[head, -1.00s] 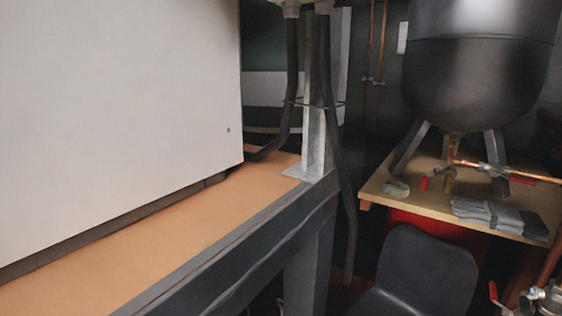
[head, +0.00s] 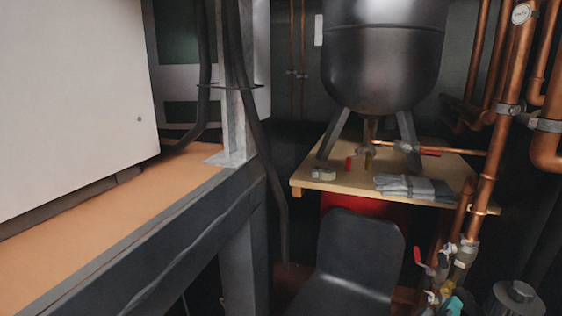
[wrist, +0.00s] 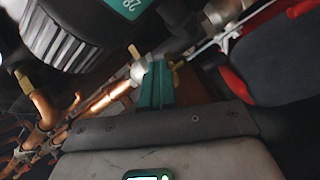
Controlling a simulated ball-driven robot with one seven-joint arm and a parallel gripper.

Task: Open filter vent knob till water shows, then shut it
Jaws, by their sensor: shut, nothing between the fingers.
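My gripper (wrist: 156,82) shows in the wrist view as two teal fingers, shut together and empty. Just beyond the fingertips is a small metal fitting with a brass-coloured stub (wrist: 135,52); I cannot tell if they touch. A dark ribbed round body (wrist: 68,35) with a green numbered label is at the top left of the wrist view. In the head view, a dark grey canister with a raised round cap (head: 518,292) stands at the lower right, partly cut off. I cannot tell which part is the filter vent knob. No water is visible.
Copper pipes (head: 490,165) with valves and a red lever (head: 422,262) run down the right side. A black chair (head: 358,262) stands in front of a wooden table (head: 312,184) holding grey gloves (head: 405,187). A large dark tank (head: 383,55) stands above it. A workbench (head: 135,210) fills the left.

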